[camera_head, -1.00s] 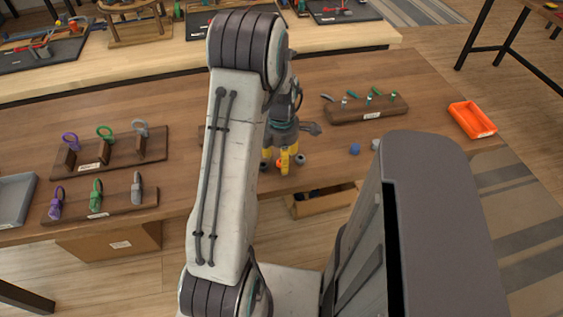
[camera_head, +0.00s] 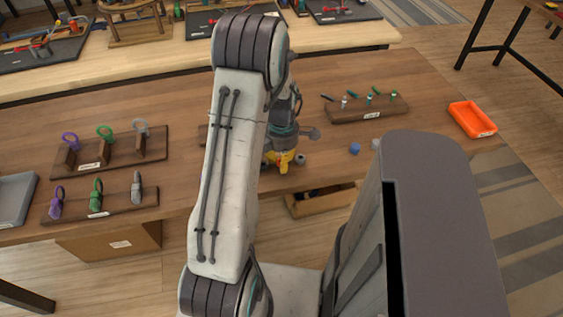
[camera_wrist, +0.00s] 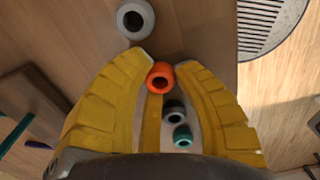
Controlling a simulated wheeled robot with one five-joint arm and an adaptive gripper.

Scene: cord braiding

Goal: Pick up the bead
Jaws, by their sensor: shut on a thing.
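The orange bead (camera_wrist: 160,76) sits between the tips of my yellow gripper fingers in the wrist view, and the fingers are shut on it. My gripper (camera_wrist: 163,66) also shows in the head view as a small yellow patch (camera_head: 280,159) near the front edge of the table. There the bead cannot be made out behind the fingers. Whether the bead is clear of the table top cannot be told.
A grey bead (camera_wrist: 135,18) lies just past my fingertips. A dark bead (camera_wrist: 175,112) and a teal bead (camera_wrist: 182,136) show between my fingers. A blue bead (camera_head: 354,148) lies to the right. Peg racks (camera_head: 368,109) and an orange tray (camera_head: 472,119) stand farther right.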

